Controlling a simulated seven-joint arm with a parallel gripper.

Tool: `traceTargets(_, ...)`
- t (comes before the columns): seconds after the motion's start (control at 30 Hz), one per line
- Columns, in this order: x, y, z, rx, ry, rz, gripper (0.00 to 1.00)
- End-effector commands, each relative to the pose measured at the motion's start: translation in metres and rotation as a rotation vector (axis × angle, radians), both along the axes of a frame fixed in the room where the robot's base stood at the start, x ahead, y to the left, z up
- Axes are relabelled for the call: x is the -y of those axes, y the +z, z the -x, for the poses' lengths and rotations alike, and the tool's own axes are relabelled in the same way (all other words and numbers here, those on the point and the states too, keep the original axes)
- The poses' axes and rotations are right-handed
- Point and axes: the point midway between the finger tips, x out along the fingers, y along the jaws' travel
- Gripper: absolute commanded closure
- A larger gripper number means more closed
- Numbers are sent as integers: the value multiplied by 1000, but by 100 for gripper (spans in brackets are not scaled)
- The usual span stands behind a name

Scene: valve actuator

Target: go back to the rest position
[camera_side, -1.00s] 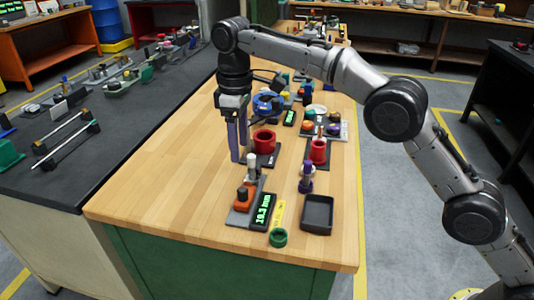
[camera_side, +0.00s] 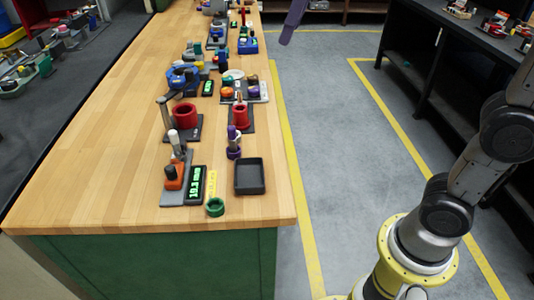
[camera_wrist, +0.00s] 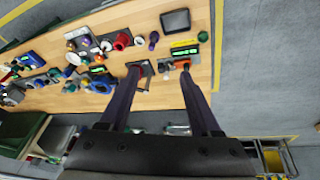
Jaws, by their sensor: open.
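My gripper (camera_wrist: 159,73) is open and empty; its two purple fingers stand apart in the wrist view, with the bench well below them. In the side view only a purple finger (camera_side: 293,20) shows at the top edge, above the aisle and clear of the bench; the rest of the gripper is out of frame. On the wooden bench (camera_side: 90,140) a red ring-shaped part (camera_side: 185,115) sits on a dark plate, with a grey lever (camera_side: 165,112) beside it. A blue round part (camera_side: 183,77) stands behind it.
Near the bench's front are an orange-and-grey gauge with a green readout (camera_side: 196,185), a black tray (camera_side: 249,177), a green ring (camera_side: 215,207) and a purple part (camera_side: 233,142). A black shelf unit (camera_side: 450,60) stands at right. The aisle floor (camera_side: 340,190) is clear.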

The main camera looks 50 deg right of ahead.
Motion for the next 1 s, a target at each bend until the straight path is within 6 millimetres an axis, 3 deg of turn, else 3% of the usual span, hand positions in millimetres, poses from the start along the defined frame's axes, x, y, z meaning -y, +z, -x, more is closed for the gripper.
traceTargets(0.03, 9, -4, 21, 17, -30, -6, 36)
traceTargets(0.27, 34, -47, 98, 83, -161, -39, 36)
traceTargets(0.5, 46, -127, 160, 125, -293, -78, 36)
traceTargets(0.6, 46, -158, 173, 120, -330, -91, 36)
traceTargets(0.73, 46, -185, 177, 101, -365, -104, 36)
traceTargets(1.0, 46, -182, 169, 138, -397, -126, 36)
